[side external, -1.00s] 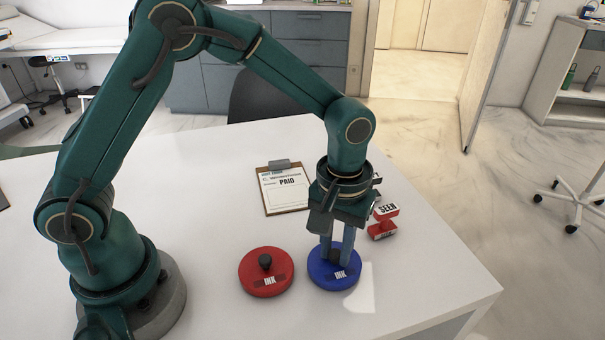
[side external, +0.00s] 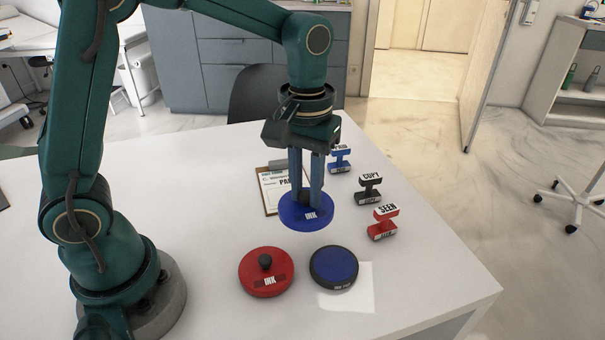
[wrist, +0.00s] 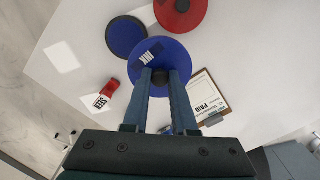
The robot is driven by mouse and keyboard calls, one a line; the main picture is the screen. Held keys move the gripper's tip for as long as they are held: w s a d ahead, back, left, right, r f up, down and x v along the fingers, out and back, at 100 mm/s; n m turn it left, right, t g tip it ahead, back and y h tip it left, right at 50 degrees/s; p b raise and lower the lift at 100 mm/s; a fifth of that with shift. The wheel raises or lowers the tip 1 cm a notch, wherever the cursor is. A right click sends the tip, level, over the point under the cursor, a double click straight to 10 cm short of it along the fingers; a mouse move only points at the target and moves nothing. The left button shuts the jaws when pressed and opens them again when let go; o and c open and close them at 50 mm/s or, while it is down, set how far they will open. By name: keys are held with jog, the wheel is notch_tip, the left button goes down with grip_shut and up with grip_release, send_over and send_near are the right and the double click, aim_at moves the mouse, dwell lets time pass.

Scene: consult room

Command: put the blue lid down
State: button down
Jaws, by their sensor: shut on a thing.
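The blue lid (side external: 307,216) is a round disc with an INK label and a dark knob. My gripper (side external: 306,196) is shut on its knob and holds it in the air above the table, partly in front of the clipboard. In the wrist view the blue lid (wrist: 166,62) lies between my fingertips (wrist: 160,78). The open blue ink pad (side external: 334,267), a dark round base with a blue top, stands on the table nearer the camera than the lid. The wrist view shows this pad (wrist: 124,36) beside the lid.
A red lidded ink pad (side external: 266,272) stands left of the blue pad. A clipboard (side external: 270,198) with a PAID sheet lies behind the lid. Red (side external: 383,222), black (side external: 369,190) and blue (side external: 340,159) stamps stand in a row on the right.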

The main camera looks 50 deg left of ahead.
jog(key=a+r, duration=0.1)
jog(key=a, duration=0.1)
jog(key=a+r, duration=0.1)
jog(key=a, duration=0.1)
jog(key=shift+s+r, duration=0.15)
jog(key=shift+r, duration=0.05)
jog(key=s+a+f+n, duration=0.4)
jog(key=s+a+n, duration=0.5)
jog(key=n, duration=0.5)
jog(key=shift+s+f, duration=0.1)
jog(key=shift+f, duration=3.3)
jog(key=shift+f, duration=0.15)
jog(key=c, duration=0.7)
grip_release()
